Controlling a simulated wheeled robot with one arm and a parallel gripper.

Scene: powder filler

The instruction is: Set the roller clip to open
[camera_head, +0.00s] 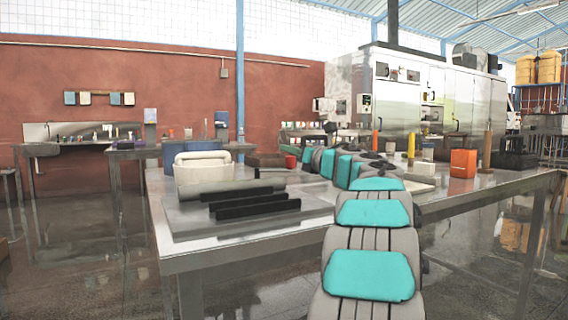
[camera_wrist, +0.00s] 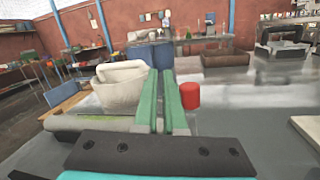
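My gripper (camera_wrist: 160,74) shows in the wrist view as two long green fingers side by side, with only a thin slit between them and nothing visible held. I cannot pick out a roller clip for certain. In the head view, black bars (camera_head: 258,207) and a grey roll (camera_head: 229,187) lie on a flat grey base (camera_head: 195,228) at the near left of the table. A grey roll (camera_wrist: 88,123) also shows at the left of the wrist view, apart from the fingertips. My arm covers part of the table in the head view.
A bulky white container (camera_head: 204,170) stands behind the bars; it also shows left of my fingers (camera_wrist: 118,88). A red cylinder (camera_wrist: 190,95) stands just right of the fingers. An orange box (camera_head: 463,163) and upright bottles stand at the table's right. The table's front right (camera_head: 455,193) is clear.

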